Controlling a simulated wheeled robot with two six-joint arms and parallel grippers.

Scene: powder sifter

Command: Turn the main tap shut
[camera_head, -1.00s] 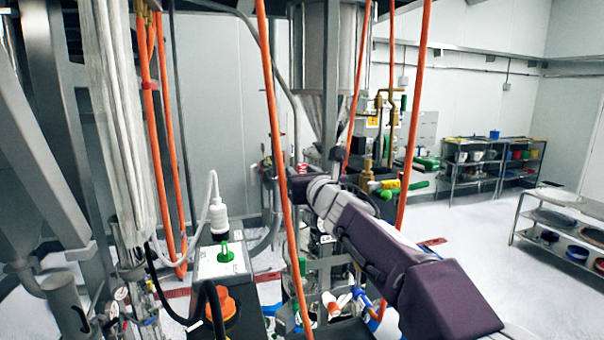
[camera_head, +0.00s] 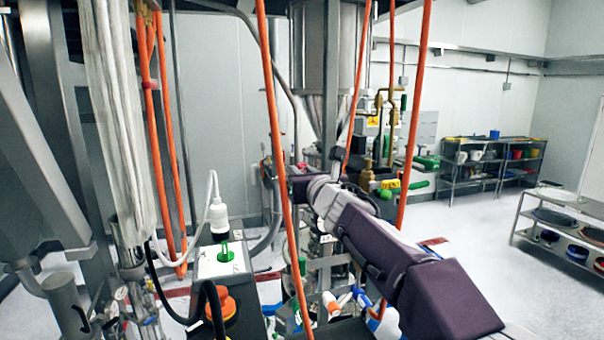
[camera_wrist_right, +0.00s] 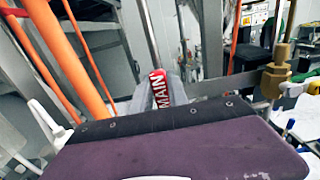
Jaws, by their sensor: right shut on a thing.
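The main tap's handle (camera_wrist_right: 159,88) is red with white letters reading MAIN, in the middle of the right wrist view. My right gripper (camera_wrist_right: 162,92) is shut on this handle, with a grey finger on each side of it. In the head view my right gripper (camera_head: 298,188) is at the far end of the purple arm, below the steel hopper. The handle cannot be made out there, and the tap's body is hidden. My left gripper is not in view.
Orange hoses (camera_head: 281,150) hang close to the right gripper and arm. A brass valve (camera_wrist_right: 276,78) stands to the right in the wrist view. A grey box with a green knob (camera_head: 226,253) stands at left. Shelves (camera_head: 492,165) stand far right, with clear floor before them.

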